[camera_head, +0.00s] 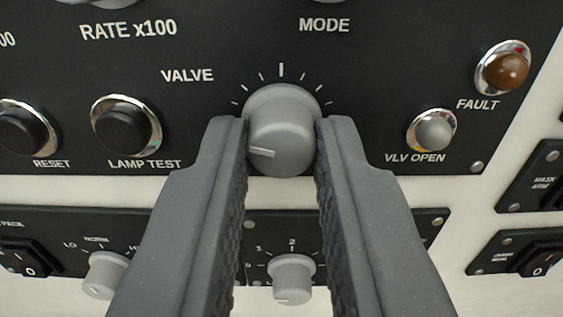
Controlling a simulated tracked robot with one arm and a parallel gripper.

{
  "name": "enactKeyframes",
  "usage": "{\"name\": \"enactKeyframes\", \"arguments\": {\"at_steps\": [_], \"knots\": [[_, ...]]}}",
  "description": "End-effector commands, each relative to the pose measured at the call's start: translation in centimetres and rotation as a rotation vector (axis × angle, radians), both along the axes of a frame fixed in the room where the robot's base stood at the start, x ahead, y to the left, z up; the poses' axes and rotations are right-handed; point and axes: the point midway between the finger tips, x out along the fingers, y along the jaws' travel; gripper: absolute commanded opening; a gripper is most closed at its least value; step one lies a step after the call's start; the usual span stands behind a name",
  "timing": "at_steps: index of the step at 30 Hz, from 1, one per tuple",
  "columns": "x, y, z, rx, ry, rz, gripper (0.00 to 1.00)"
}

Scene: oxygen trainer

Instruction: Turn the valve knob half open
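The grey valve knob (282,128) is on the black panel under the label VALVE, with white tick marks fanned around its upper side. Its white pointer line (262,152) points left and slightly down, toward the low left end of the ticks. My gripper (282,137) has one finger on each side of the knob, and no gap shows between the fingers and its sides. The fingers hide the knob's lower flanks and the panel beside it. The VLV OPEN lamp (436,130) at right looks grey and unlit.
Left are the RESET button (20,130) and LAMP TEST button (124,125). The amber FAULT lamp (503,68) is upper right. Below, a lower panel holds two smaller knobs (292,278) (105,275) and a rocker switch (25,258). More switches (538,258) stand far right.

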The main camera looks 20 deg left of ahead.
Motion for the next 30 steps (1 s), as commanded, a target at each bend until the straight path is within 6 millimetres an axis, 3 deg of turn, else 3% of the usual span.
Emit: {"name": "enactKeyframes", "arguments": {"at_steps": [3,4,9,30], "knots": [[-0.02,0.06,-0.01,0.0,0.001,0.001,0.0],[-0.01,1.03,-0.18,-0.006,0.003,-0.001,0.0],[-0.01,0.21,-0.1,0.0,0.003,0.002,0.0],[0.03,0.14,-0.33,0.016,0.013,0.004,0.0]]}}
